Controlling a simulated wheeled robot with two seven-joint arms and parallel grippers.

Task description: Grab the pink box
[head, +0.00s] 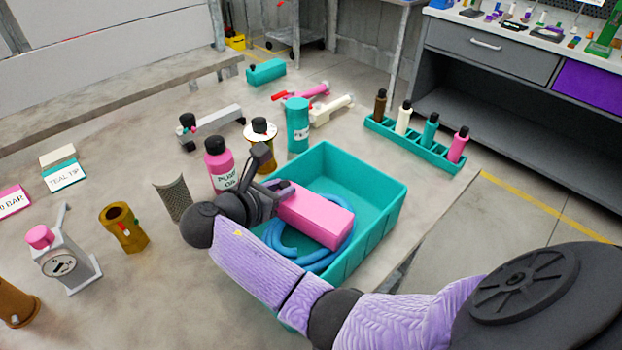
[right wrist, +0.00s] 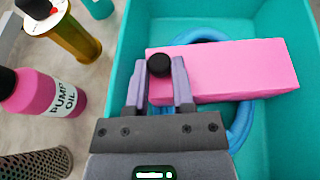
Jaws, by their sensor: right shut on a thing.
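The pink box (head: 318,215) is a long block in the teal bin (head: 372,169). It lies over a coiled blue hose (head: 283,243); I cannot tell whether it touches the hose. In the right wrist view the pink box (right wrist: 235,70) has a round black knob (right wrist: 160,65) near its left end. My right gripper (head: 283,190) reaches over the bin's left side. In the right wrist view its two lavender fingers (right wrist: 159,90) are shut on the box at the knob, one on each side. My left gripper is not in view.
A pink pump oil bottle (head: 219,165) stands left of the bin, near a curved mesh piece (head: 173,198). A teal cylinder (head: 298,125) stands behind the bin. A teal rack (head: 412,145) of bottles stands at the table's right edge. A brass cylinder (head: 124,228) stands left.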

